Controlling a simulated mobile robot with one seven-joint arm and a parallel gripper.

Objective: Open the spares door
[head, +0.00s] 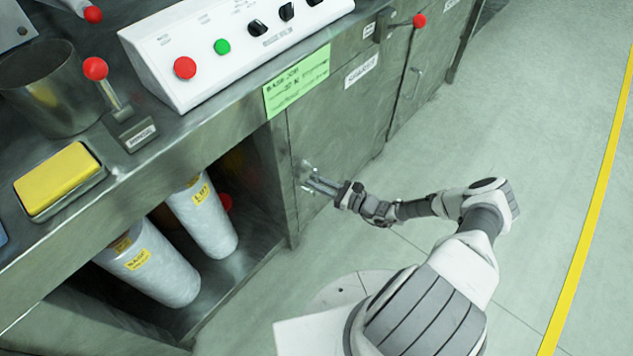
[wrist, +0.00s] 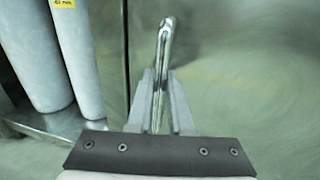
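The spares door, taken to be the grey metal cabinet door (head: 345,120) with a white label (head: 361,70) too blurred to read surely, looks shut and flush with the cabinet front. Its upright metal bar handle (head: 304,176) is near the door's left edge. It also shows in the wrist view (wrist: 165,45), running down between the fingers. My gripper (head: 312,181) is at this handle, with one finger on each side of the bar. In the wrist view my gripper (wrist: 160,85) looks closed on the bar, whose lower part is between the fingers.
Left of the door is an open bay with white cylinders (head: 150,270). Above are a control panel (head: 235,45) and a green note (head: 297,80). A red-knobbed lever (head: 419,20) sticks out at upper right. The floor to the right is clear up to a yellow line (head: 590,210).

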